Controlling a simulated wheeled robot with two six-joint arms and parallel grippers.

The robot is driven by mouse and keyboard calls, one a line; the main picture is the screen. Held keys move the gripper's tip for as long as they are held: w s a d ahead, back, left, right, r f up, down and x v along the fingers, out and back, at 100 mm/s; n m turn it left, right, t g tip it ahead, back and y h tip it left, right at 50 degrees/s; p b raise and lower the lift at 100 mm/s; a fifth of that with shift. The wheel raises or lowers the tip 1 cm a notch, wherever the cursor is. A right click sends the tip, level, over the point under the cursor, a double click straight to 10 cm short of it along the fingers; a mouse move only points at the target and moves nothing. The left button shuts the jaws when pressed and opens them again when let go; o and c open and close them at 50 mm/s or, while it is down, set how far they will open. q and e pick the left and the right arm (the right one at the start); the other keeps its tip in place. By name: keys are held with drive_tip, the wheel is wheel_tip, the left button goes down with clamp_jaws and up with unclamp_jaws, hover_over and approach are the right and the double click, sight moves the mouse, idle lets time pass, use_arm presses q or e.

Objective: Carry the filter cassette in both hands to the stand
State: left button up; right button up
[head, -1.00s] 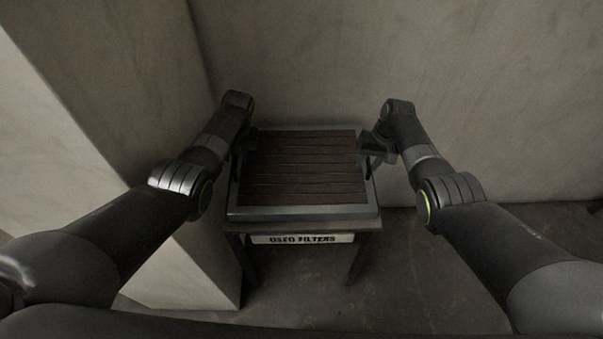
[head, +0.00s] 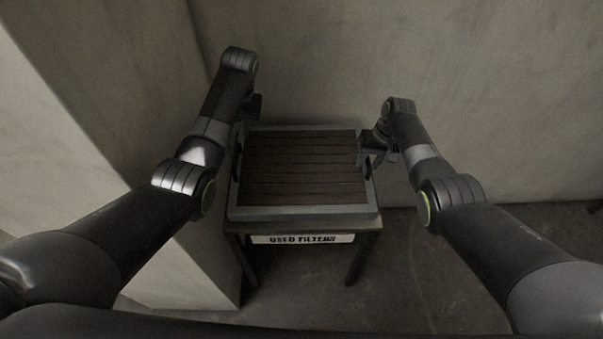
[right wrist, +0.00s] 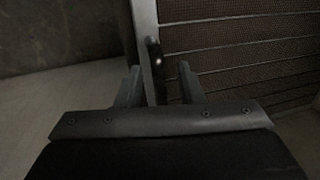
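The filter cassette (head: 300,212), a grey frame with brown slatted filter media, lies flat on the stand (head: 363,250), whose sign reads "USED FILTERS". A dark handle (head: 238,162) shows on its left side. My left gripper (head: 255,106) is raised above the cassette's far left corner, apart from it; its fingers are too dark to judge. My right gripper (head: 370,155) is at the cassette's right side. In the right wrist view its two fingers (right wrist: 158,88) stand apart, with the cassette's edge and a dark handle part (right wrist: 154,54) between them and gaps visible.
A pale wall panel (head: 60,150) stands close on the left, beside my left arm. The back wall (head: 400,50) is right behind the stand. Bare floor (head: 430,270) lies to the right of the stand.

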wheel_tip(320, 180, up, 11)
drive_tip(key=d, duration=0.2)
drive_tip(key=shift+d+r, duration=0.15)
idle(0.7)
